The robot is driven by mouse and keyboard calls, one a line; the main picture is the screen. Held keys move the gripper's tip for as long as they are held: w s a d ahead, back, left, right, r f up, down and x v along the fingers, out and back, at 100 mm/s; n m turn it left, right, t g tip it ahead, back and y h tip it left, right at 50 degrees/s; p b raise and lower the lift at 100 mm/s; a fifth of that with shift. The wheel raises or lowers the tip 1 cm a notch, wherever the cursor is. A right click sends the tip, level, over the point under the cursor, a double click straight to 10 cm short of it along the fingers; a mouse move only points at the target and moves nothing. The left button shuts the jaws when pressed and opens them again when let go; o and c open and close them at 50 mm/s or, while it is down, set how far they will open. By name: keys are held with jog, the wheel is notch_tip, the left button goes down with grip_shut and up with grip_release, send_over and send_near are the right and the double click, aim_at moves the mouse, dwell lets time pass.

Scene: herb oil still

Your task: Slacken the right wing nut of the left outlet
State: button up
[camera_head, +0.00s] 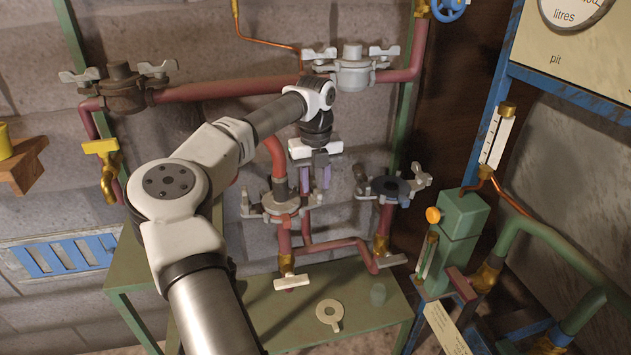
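The left outlet (282,212) is a pale flanged joint on a red pipe in the lower middle. Its left wing nut (245,204) stands clear at the flange's left end. Its right wing nut (313,198) is at the right end, just below my fingers and partly hard to make out. My gripper (315,189) points down above that right end. Its two purple-grey fingers are apart with a gap between them, and I see nothing held. I cannot tell whether a fingertip touches the nut.
The right outlet (388,190), with a dark centre and its own wing nuts, stands close to the right. Two more winged joints sit on the red pipe above. A green box (460,214) stands at right.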

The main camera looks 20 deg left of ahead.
aim_at(315, 184)
notch_tip(315, 184, up, 14)
jog(key=b, duration=0.1)
jog(key=shift+f, duration=0.25)
